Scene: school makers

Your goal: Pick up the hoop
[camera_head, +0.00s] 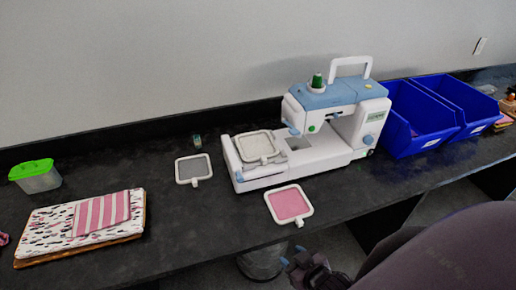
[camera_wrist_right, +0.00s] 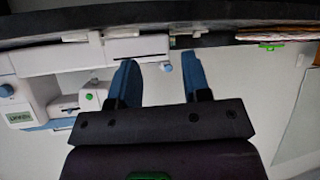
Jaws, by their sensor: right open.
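Three square hoops with white frames and small tabs show in the head view. The pink hoop (camera_head: 289,204) lies at the table's front edge, its tab toward me. The grey hoop (camera_head: 193,169) lies flat left of the sewing machine. A beige hoop (camera_head: 257,147) sits on the machine's left arm. My right gripper (camera_head: 303,262) is low in front of the table edge, nearer me than the pink hoop and apart from it. In the right wrist view its two blue fingers (camera_wrist_right: 160,78) stand apart with nothing held between them. My left gripper is not in view.
The white and blue sewing machine (camera_head: 335,115) stands behind the pink hoop. Blue bins (camera_head: 420,140) are to the right. A green-lidded box (camera_head: 36,178) and a patterned fabric stack (camera_head: 60,222) are at left. The black table (camera_head: 200,222) is clear between stack and pink hoop.

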